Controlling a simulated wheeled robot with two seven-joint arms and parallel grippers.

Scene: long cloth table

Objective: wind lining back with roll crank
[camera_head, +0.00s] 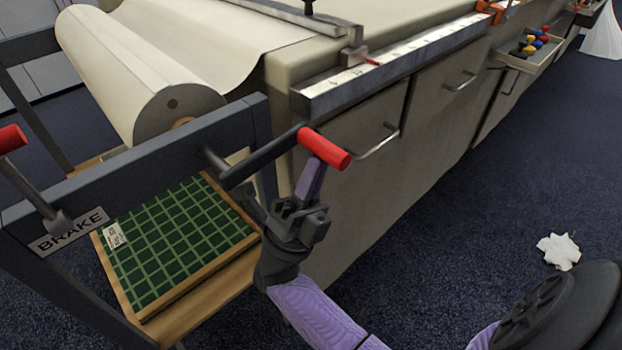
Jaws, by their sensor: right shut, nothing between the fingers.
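The lining roll (165,95) is a thick cream roll on a dark frame at the left, with its cream sheet (215,40) running onto the table. The roll crank (262,157) is a dark arm on the frame's near side, ending in a red handle (325,148). My right gripper (308,182) is just below the red handle, shut and empty; I cannot tell whether it touches the handle. A brake lever with a red knob (12,138) stands at the left above a BRAKE plate (68,232). My left gripper is not in view.
A green gridded board (180,245) lies on the wooden shelf under the roll. A metal ruler rail (400,62) edges the table, with drawer handles below. An open tray (530,55) of coloured pieces juts out farther along. Crumpled white paper (558,251) lies on open carpet.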

